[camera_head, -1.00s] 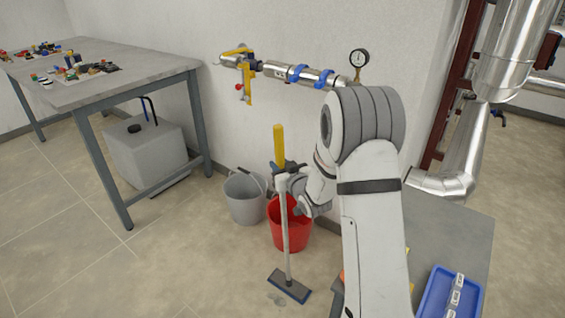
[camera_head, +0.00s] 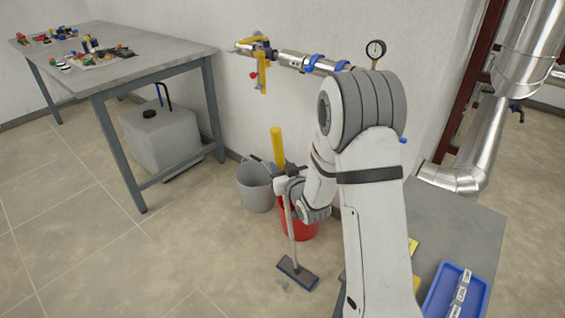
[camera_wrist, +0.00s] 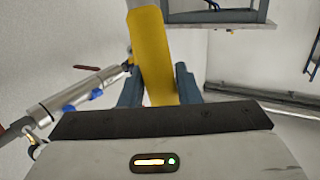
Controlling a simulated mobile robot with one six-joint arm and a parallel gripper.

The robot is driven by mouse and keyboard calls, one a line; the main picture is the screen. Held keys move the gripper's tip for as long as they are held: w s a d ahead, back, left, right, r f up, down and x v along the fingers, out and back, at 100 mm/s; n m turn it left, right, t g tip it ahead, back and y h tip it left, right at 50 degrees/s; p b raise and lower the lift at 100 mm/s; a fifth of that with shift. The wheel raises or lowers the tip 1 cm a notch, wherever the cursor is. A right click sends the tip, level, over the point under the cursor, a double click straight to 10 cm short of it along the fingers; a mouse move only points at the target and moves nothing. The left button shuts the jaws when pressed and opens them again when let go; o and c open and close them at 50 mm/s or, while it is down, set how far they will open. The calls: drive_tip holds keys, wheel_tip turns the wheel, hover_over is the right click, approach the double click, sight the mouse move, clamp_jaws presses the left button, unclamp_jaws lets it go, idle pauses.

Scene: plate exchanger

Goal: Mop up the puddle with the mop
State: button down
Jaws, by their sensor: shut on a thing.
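The mop (camera_head: 291,225) stands nearly upright, slightly tilted, with a yellow grip at its top and a flat blue-grey head (camera_head: 297,272) at the floor. In the wrist view the yellow grip (camera_wrist: 152,55) rises between the two fingers of my gripper (camera_wrist: 158,88). A small dark wet patch, the puddle (camera_head: 284,284), shows on the floor at the left front edge of the mop head. The head may hide part of it.
A grey bucket (camera_head: 256,194) and a red bucket (camera_head: 300,228) stand behind the mop near the wall. A workbench (camera_head: 150,75) with a grey tank (camera_head: 168,140) beneath is at left. A grey table (camera_head: 455,225) with a blue tray (camera_head: 444,296) is at right. Front left floor is clear.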

drive_tip(key=shift+s+a+b, duration=2.75)
drive_tip(key=shift+s+a, duration=5.05)
drive_tip(key=shift+r+p, duration=1.6)
drive_tip(key=shift+r, duration=1.2)
